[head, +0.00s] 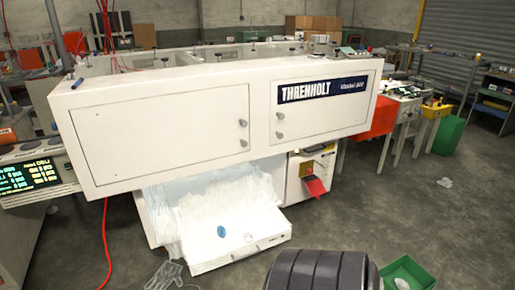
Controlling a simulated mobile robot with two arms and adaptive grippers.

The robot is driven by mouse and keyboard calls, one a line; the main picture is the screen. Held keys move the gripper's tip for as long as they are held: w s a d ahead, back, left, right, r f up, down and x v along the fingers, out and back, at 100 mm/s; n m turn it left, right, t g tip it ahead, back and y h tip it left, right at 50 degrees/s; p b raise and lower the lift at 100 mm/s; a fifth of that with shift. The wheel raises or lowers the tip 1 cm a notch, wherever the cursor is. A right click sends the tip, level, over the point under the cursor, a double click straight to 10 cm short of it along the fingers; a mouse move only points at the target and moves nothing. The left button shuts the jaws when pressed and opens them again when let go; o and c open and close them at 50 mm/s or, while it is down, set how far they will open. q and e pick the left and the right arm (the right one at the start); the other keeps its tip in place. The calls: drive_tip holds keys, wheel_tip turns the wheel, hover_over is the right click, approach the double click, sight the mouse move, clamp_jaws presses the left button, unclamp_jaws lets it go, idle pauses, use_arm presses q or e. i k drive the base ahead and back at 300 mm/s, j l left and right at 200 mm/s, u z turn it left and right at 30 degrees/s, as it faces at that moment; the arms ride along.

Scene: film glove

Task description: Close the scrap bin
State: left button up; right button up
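A white drawer-like bin (240,254) sticks out low at the front of the large white THRENHOLT machine (160,135). It looks like the scrap bin and is open. Clear crumpled film (215,205) fills it and drapes over its left side. A small blue item (221,232) lies on the film near the front. The bin's front panel faces the lower right. Neither of my grippers shows in the head view, so their state is hidden.
Loose clear film (165,275) lies on the floor left of the bin. A red cable (106,245) runs down at left. A green crate (408,272) stands at lower right. The floor at right is largely clear.

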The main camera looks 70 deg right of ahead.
sight(240, 210)
drive_tip(key=l+z, duration=0.1)
drive_tip(key=z, duration=1.9)
